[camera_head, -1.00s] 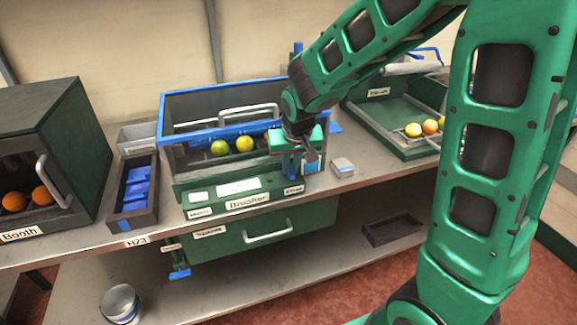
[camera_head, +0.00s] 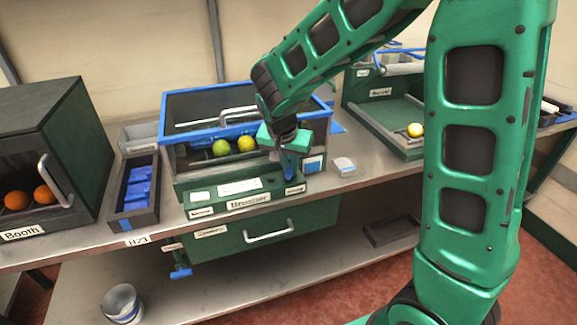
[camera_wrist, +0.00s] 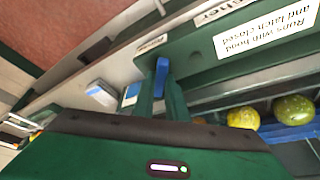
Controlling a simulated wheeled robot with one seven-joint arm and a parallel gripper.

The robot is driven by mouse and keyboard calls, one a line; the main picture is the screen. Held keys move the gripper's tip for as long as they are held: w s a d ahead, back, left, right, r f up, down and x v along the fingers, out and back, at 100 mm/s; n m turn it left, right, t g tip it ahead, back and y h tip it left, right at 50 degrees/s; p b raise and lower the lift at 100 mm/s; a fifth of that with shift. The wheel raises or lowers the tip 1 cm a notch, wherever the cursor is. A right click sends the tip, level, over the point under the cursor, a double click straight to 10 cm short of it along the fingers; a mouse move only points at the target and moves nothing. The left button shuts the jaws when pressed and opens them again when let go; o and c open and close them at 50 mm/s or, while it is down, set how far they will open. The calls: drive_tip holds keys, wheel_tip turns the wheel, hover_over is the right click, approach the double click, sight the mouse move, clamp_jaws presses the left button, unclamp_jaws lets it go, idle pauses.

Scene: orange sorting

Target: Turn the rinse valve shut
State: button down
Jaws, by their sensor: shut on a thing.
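My gripper (camera_head: 289,154) is at this handle, pointing down. In the wrist view the blue handle (camera_wrist: 161,75) sits between the two green fingers of my gripper (camera_wrist: 160,90), which are shut on it. A second blue handle (camera_head: 181,272) hangs below the brusher's left side. My gripper partly hides the held handle.
Yellow-green fruit (camera_head: 246,144) lies in the brusher. The booth (camera_head: 85,150) with oranges and a dark tray (camera_head: 148,215) of blue pieces stand left. A green tray (camera_head: 378,125) is behind my arm at right. A small white block (camera_head: 344,166) lies just right of the gripper.

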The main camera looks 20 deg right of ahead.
drive_tip(key=shift+a, duration=0.1)
drive_tip(key=c, duration=1.8)
unclamp_jaws()
drive_tip(key=shift+o, duration=0.2)
drive_tip(key=shift+r, duration=0.1)
drive_tip(key=v, duration=1)
drive_tip(key=shift+r, duration=0.25)
drive_tip(key=shift+s, duration=0.1)
